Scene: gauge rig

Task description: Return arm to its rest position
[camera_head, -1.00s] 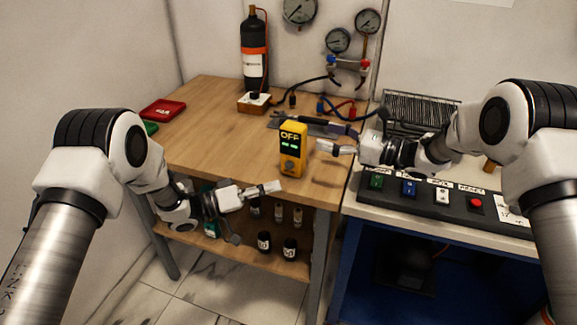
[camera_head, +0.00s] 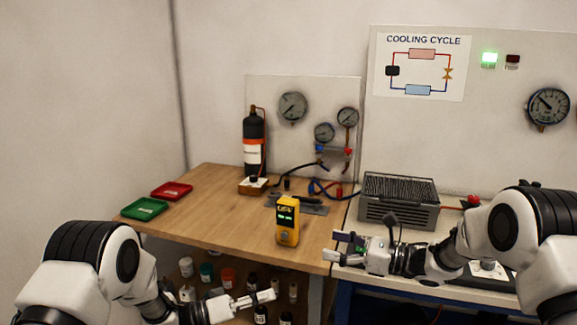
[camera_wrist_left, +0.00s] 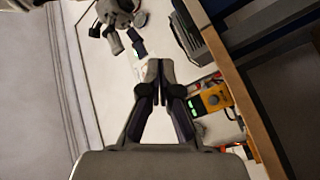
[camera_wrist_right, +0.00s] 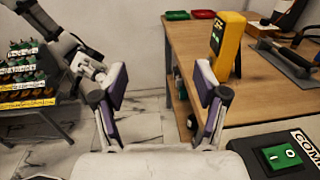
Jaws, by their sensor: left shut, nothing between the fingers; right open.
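My left gripper (camera_head: 262,298) is shut and empty, low at the table's front edge in the head view. Its closed fingertips (camera_wrist_left: 160,70) show in the left wrist view. My right gripper (camera_head: 342,247) is open and empty, right of the yellow meter (camera_head: 288,221) and apart from it. Its spread fingers (camera_wrist_right: 160,85) show in the right wrist view with nothing between them. The yellow meter stands upright near the front of the wooden table (camera_head: 225,220). It also shows in the right wrist view (camera_wrist_right: 227,47), partly behind a finger.
A green tray (camera_head: 145,209) and a red tray (camera_head: 172,190) lie at the table's left. A black cylinder (camera_head: 253,145), gauges (camera_head: 293,107) and hoses stand at the back. A finned grey unit (camera_head: 400,200) is on the right bench. Bottles fill the shelf below.

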